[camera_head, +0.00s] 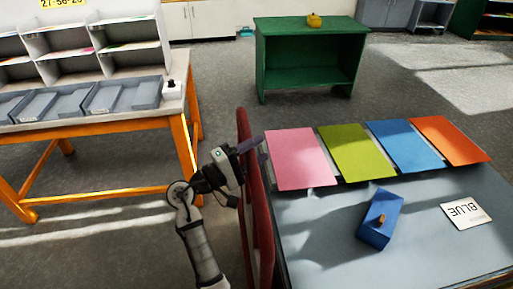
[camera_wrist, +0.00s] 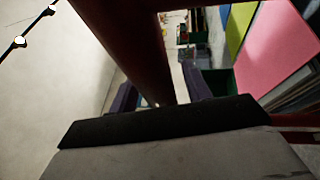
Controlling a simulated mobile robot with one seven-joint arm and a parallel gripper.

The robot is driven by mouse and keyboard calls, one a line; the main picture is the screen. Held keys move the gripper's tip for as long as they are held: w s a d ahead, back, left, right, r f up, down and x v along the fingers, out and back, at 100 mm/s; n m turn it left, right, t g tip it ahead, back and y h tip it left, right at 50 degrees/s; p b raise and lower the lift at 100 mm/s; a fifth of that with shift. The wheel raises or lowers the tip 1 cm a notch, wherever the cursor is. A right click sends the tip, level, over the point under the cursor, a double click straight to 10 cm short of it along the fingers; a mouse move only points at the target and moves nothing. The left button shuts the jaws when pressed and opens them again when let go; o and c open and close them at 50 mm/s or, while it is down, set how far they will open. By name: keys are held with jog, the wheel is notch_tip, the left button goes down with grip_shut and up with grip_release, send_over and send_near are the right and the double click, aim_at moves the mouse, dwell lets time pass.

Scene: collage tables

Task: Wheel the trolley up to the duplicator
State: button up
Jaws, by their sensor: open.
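A red upright frame (camera_head: 262,215) stands along the left edge of a grey-topped table (camera_head: 320,255); it looks like a trolley's handle, but I see no wheels and cannot tell if both are one piece. My gripper (camera_head: 252,147) is at the upper part of this red frame. In the wrist view its two purple fingers (camera_wrist: 160,92) are apart, with a thick red bar (camera_wrist: 130,40) running between or just in front of them. I cannot tell if they touch it. I cannot make out a duplicator for certain.
Pink (camera_head: 300,158), lime, blue and orange sheets lie along the grey top's far edge, with a blue block (camera_head: 380,218) and a card (camera_head: 466,211). An orange-legged table (camera_head: 100,127) with trays stands left. A green shelf (camera_head: 310,45) stands behind; open floor lies between.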

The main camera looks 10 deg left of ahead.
jog(key=shift+w+d, duration=0.1)
jog(key=shift+c, duration=0.3)
grip_shut()
